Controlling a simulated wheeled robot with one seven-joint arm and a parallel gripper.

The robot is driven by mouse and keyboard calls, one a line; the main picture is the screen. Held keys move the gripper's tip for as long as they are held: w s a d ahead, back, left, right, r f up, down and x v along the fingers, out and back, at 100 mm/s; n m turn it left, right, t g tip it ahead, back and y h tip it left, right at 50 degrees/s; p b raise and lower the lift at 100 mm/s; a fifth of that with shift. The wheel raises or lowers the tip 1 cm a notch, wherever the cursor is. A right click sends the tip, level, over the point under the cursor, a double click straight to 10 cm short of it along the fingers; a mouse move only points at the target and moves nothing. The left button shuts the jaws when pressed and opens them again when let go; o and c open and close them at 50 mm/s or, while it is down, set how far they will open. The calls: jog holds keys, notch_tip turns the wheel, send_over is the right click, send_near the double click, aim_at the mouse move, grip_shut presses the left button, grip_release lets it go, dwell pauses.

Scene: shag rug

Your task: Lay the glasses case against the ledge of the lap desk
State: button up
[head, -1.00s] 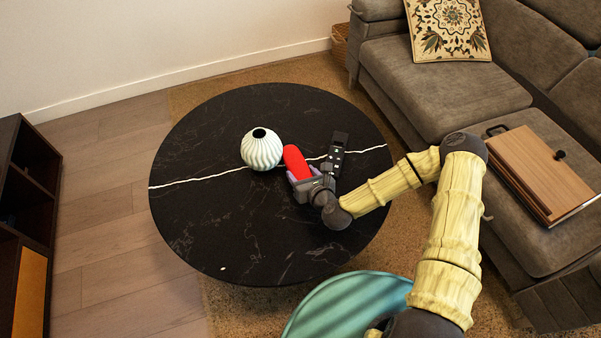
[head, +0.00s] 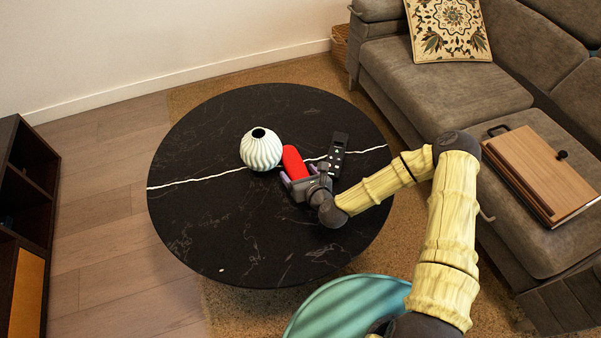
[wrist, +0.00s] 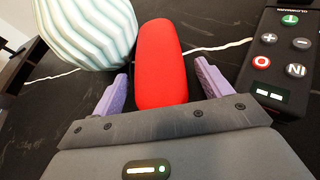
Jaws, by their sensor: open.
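The red glasses case (head: 294,161) lies on the round black table, just right of the white vase. In the wrist view the case (wrist: 160,60) stretches away from my gripper (wrist: 160,88). Its near end lies between the two purple fingers, with a gap on both sides. My gripper (head: 299,180) is open at the near end of the case. The wooden lap desk (head: 545,170) lies on the sofa seat at the right, with a dark knob on its top.
The ribbed white vase (head: 261,150) stands close to the left of the case. A black remote (head: 338,155) lies to its right, near my gripper. A teal round seat (head: 345,305) is in front of the table (head: 200,225). A patterned cushion (head: 447,28) rests on the sofa.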

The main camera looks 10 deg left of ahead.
jog(key=shift+r, duration=0.1)
jog(key=shift+s+r, duration=0.1)
jog(key=shift+r, duration=0.05)
jog(key=p+v, duration=0.2)
jog(key=v, duration=1)
jog(key=shift+p, duration=0.4)
